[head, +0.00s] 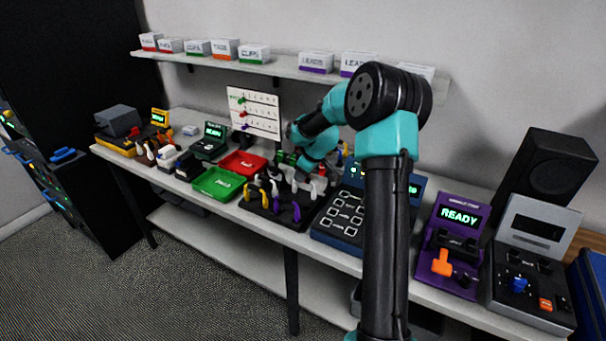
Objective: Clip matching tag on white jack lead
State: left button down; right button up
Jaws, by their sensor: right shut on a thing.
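My right arm reaches over the bench, and its teal gripper (311,168) points down behind the black lead stand. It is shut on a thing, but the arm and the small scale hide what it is. The black stand (262,208) carries several curved leads, among them a yellow lead (253,194), a purple lead (284,210) and white-ended ones. I cannot tell which one is the white jack lead. A green tray (217,184) and a red tray (243,163) lie left of the stand. I cannot make out any tag on a lead. My left gripper is out of view.
A blue panel device (341,222) stands close right of the lead stand. A purple tester reading READY (455,240) and a grey tester (535,262) stand further right. A white chart (254,112) stands behind the trays. A shelf (230,66) with labelled boxes hangs above.

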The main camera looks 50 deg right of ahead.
jog(key=shift+f, duration=0.1)
dwell(0.3)
jog(key=o, duration=1.5)
jog(key=shift+o, duration=0.2)
jog(key=shift+r, duration=4.05)
